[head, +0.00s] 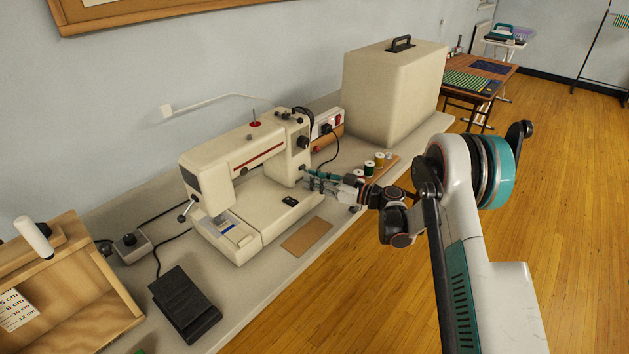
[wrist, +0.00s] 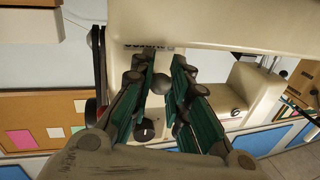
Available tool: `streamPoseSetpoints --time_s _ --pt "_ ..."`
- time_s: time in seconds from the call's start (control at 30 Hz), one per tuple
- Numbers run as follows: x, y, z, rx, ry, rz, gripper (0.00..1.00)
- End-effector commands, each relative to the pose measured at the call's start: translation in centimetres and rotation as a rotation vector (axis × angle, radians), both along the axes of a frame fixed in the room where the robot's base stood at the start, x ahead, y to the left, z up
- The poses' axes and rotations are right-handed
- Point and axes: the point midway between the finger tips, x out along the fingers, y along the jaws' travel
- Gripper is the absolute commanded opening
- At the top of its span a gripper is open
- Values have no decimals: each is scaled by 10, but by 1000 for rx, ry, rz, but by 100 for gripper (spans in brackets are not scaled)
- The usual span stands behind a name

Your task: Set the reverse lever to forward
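The cream sewing machine (head: 225,160) stands on the grey table in the head view, with a red stripe on its arm. My gripper (head: 308,176) is at the lower part of its right-hand pillar, fingers pointing left at it. In the wrist view, a small dark round knob (wrist: 160,84), which looks like the lever's end, sits between the two teal-padded fingers (wrist: 160,75). The fingers stand apart on both sides of it; firm contact is not visible. The rest of the lever and its setting are hidden, and the fingers cover this spot in the head view.
Thread spools (head: 368,168) stand on a wooden board just behind my gripper. A large cream case (head: 390,95) stands further back. A brown card (head: 306,237) lies in front of the machine. A black pedal (head: 185,303) and a wooden box (head: 75,285) are at left.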

Motion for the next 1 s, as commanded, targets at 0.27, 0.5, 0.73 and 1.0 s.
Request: streamPoseSetpoints --time_s 0.27,0.5,0.73,1.0 --pt "-1 -1 4 -28 19 1 0" --pt "-3 -2 14 -132 100 2 0" --pt "-4 -4 27 -290 223 2 0" --pt "-3 -2 39 -477 368 4 0"
